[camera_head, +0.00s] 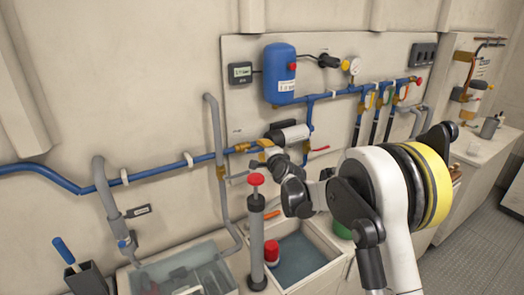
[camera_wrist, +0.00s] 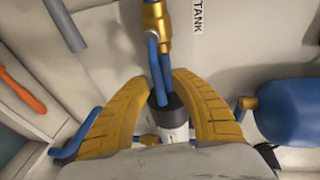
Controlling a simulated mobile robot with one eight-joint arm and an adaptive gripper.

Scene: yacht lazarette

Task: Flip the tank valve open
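The tank valve is a brass body (camera_wrist: 155,18) beside a "TANK" label (camera_wrist: 198,16) in the wrist view. A narrow blue part, apparently its lever (camera_wrist: 153,62), runs down from it beside a blue pipe (camera_wrist: 166,68). My gripper (camera_wrist: 163,78) has two yellow fingers, apart, with the blue parts showing in the gap between their tips. I cannot tell whether a finger touches the lever. In the head view my gripper (camera_head: 265,148) is at the wall pipe, right of brass fittings (camera_head: 241,148); the lever is not distinct there.
A white cylinder with a black end (camera_head: 291,133) is close above my gripper. A blue pressure tank (camera_head: 280,75) hangs on the panel. A hand pump with a red knob (camera_head: 256,215) stands below, by open bins (camera_head: 312,280). A red-handled lever (camera_head: 319,150) is to the right.

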